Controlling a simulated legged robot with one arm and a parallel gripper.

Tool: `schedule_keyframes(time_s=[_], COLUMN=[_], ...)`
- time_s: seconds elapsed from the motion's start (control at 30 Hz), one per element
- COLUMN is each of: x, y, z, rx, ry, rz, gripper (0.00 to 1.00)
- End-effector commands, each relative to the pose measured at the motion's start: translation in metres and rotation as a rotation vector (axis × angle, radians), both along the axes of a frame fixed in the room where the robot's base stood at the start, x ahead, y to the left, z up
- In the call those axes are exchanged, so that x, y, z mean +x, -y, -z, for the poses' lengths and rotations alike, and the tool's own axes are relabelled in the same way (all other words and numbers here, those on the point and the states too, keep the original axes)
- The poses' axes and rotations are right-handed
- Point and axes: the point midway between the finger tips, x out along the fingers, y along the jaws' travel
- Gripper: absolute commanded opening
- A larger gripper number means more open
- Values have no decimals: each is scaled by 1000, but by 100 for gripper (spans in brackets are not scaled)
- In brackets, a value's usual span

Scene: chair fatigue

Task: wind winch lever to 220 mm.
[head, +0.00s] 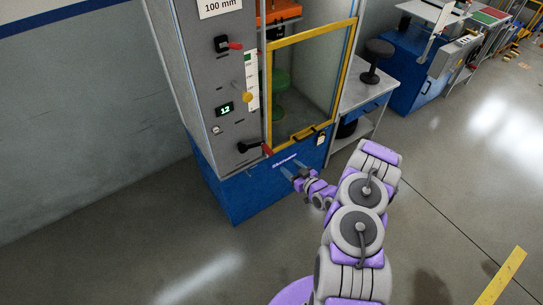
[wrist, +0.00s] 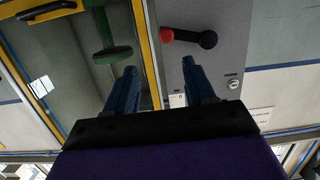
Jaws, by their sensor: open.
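The winch lever, a black crank arm with a red knob, is low on the grey panel of a tall cabinet in the head view (head: 250,147). It also shows at the top of the wrist view (wrist: 196,38), its red knob to the left of its black hub. My gripper (head: 293,170) is in front of the cabinet's blue base, below and right of the lever. In the wrist view my gripper (wrist: 159,70) has its two blue fingers apart with nothing between them. The fingers appear apart from the lever. A height scale (head: 252,80) with a yellow knob runs up the panel.
A yellow-framed clear door (head: 313,80) is right of the panel, with green parts (head: 281,80) behind it. The floor left is clear.

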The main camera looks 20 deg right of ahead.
Motion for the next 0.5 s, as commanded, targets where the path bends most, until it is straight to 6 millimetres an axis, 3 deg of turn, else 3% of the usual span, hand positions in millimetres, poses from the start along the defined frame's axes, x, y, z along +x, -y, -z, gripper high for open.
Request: schedule_keyframes(time_s=[0.07, 0.3, 0.5], x=[-15, -45, -45], y=[2, 3, 0], z=[17, 32, 34], rx=[37, 114, 129], ry=[41, 140, 162], rz=[8, 20, 21], gripper=[54, 54, 54])
